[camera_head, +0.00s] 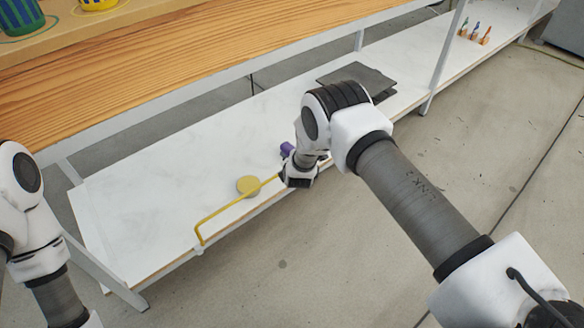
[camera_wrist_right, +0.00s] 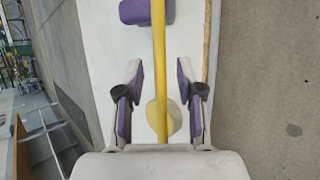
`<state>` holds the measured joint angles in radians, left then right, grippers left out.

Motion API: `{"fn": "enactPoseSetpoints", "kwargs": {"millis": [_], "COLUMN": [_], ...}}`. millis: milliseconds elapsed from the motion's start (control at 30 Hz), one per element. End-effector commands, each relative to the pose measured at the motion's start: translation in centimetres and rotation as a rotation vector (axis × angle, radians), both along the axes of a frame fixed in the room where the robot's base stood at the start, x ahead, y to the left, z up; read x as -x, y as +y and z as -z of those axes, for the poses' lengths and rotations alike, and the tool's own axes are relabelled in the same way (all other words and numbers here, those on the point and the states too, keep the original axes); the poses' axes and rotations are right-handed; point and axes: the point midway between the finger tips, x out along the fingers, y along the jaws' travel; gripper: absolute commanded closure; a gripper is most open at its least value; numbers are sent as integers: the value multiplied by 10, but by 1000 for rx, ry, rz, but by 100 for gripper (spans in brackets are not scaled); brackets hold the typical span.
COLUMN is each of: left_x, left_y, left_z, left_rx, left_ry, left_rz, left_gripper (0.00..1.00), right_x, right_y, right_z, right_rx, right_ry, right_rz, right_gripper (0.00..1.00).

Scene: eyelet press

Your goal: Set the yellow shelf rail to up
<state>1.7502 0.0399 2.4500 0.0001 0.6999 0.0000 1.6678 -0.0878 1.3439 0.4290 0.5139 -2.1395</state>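The yellow shelf rail (camera_head: 235,204) runs along the front edge of the white lower shelf (camera_head: 150,195). Its near end bends down to a small bracket at that edge; its far part is hidden behind my right wrist. I cannot tell its exact tilt. My right gripper (camera_head: 300,180) is at the rail's far visible part. In the right wrist view the rail (camera_wrist_right: 160,50) passes lengthwise between the two purple-padded fingers of the right gripper (camera_wrist_right: 160,80), with a gap on each side. The fingers are open. My left arm shows at the left edge, its gripper out of frame.
A tan round disc (camera_head: 247,186) lies on the shelf beside the rail. A purple object (camera_head: 287,149) is near my right wrist. Dark flat sheets (camera_head: 365,77) lie farther along, and small coloured items (camera_head: 475,33) stand at the far end. A wooden worktop (camera_head: 200,50) overhangs the shelf.

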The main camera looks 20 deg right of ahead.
Motion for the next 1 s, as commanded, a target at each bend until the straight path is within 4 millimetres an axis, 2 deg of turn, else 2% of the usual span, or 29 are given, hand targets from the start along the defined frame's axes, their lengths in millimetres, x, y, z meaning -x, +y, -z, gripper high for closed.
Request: {"fn": "enactPoseSetpoints", "kwargs": {"millis": [300, 467, 600, 1000], "left_x": [0, 0, 0, 0], "left_y": [0, 0, 0, 0], "left_z": [0, 0, 0, 0], "left_rx": [0, 0, 0, 0], "left_ry": [0, 0, 0, 0], "left_rz": [0, 0, 0, 0], "left_gripper": [29, 29, 29, 29], "right_x": [53, 74, 79, 79], "right_y": [11, 15, 16, 16], "right_z": [-52, -71, -77, -76], "right_rx": [1, 1, 0, 0], "right_ry": [0, 0, -2, -1], "right_rz": [-3, -2, -1, 0], "right_gripper": [63, 63, 63, 63]}}
